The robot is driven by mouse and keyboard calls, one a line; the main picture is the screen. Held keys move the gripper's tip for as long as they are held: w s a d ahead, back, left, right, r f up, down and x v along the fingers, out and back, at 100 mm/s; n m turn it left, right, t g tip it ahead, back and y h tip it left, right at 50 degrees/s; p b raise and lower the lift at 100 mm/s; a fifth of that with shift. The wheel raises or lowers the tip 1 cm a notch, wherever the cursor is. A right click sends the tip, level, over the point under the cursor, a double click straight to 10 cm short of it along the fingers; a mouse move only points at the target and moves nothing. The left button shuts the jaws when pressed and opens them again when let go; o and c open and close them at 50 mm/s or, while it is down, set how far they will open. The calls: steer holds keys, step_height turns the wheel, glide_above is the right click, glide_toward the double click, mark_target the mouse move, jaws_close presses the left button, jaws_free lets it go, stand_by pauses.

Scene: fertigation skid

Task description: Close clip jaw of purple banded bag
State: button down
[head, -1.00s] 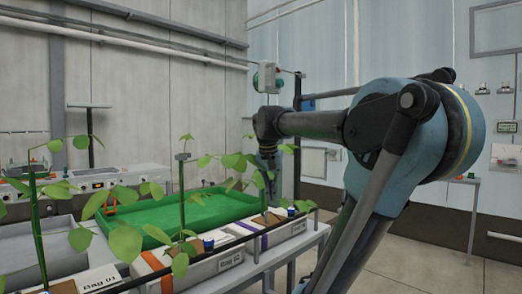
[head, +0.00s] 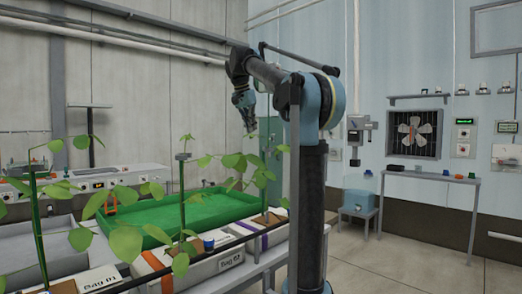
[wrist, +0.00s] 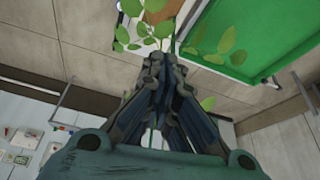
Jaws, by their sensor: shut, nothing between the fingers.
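The purple banded bag (head: 277,237) is a white slab at the right end of the bag row in the head view, with a purple band (head: 263,241) and a brown block on top. A leafy plant rises from it. Its clip jaw is not distinct among the leaves, so I cannot tell whether it is open or shut. My gripper (head: 248,127) is shut and empty, pointing down, raised above and slightly left of the bag in the picture, apart from the leaves. Its closed fingers also show in the wrist view (wrist: 155,60), with leaves and part of a bag beyond them.
The orange banded bag (head: 200,270) and Bag 01 (head: 100,279) lie in the same row, each with a staked plant. A green tray (head: 150,230) is behind them. A dark rail runs along the row's front. Open floor (head: 400,260) lies to the right.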

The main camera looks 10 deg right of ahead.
mark_target(267, 149)
steer(key=shift+f, duration=0.15)
steer(key=w+d+f, duration=0.5)
steer(key=f, duration=0.4)
steer(key=shift+w+d, duration=0.2)
steer(key=shift+w, duration=0.1)
steer(key=shift+a, duration=0.1)
stand_by(0.5)
